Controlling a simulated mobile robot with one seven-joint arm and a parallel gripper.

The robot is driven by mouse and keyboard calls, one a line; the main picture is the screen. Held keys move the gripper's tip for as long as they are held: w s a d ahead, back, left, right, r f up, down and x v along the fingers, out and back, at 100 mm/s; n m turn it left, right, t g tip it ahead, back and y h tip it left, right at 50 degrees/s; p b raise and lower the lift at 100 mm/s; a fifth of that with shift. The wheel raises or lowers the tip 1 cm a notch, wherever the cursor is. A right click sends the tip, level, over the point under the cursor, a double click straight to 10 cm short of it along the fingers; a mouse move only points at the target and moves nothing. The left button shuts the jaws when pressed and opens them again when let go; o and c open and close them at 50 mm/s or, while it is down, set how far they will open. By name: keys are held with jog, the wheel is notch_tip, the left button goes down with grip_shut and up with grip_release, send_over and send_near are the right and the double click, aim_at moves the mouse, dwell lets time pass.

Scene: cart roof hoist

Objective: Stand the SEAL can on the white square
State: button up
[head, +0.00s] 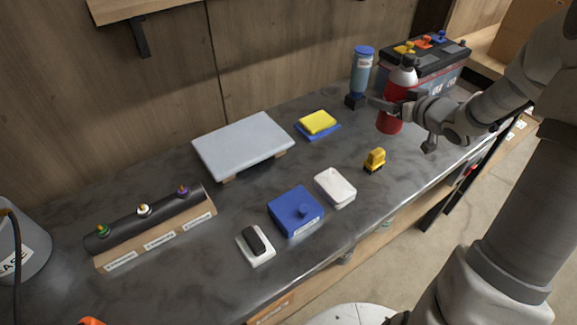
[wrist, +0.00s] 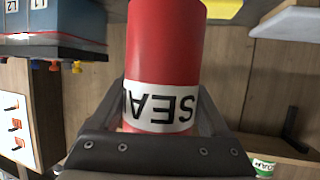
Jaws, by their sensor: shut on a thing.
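My gripper (head: 398,101) is shut on the red SEAL can (head: 391,116), which has a white and dark top and stands about upright at the right of the bench. I cannot tell whether its base touches the bench. In the wrist view the can (wrist: 165,45) sits between the fingers (wrist: 160,125), with its SEAL label upside down in the picture. I cannot tell which is the white square.
A blue bottle (head: 361,75) and a battery (head: 430,68) stand close behind the can. A yellow piece (head: 375,160), a blue box (head: 295,210), a raised grey plate (head: 242,143), and a yellow and blue stack (head: 318,123) lie left of it. Bare bench lies between them.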

jog(key=shift+w+a+f+b, duration=0.35)
jog(key=shift+a+f+b, duration=0.8)
jog(key=shift+a+f, duration=0.7)
jog(key=shift+w+a+f+b, duration=0.35)
jog(key=shift+a+f+b, duration=0.75)
jog(key=shift+a+f, duration=0.8)
jog(key=shift+w+a+f+b, duration=0.35)
jog(key=shift+a+f+b, duration=0.8)
jog(key=shift+a+f, duration=0.7)
jog(key=shift+a+r, duration=0.1)
jog(key=shift+r, duration=0.05)
jog(key=shift+f, duration=0.2)
jog(key=o, duration=1.6)
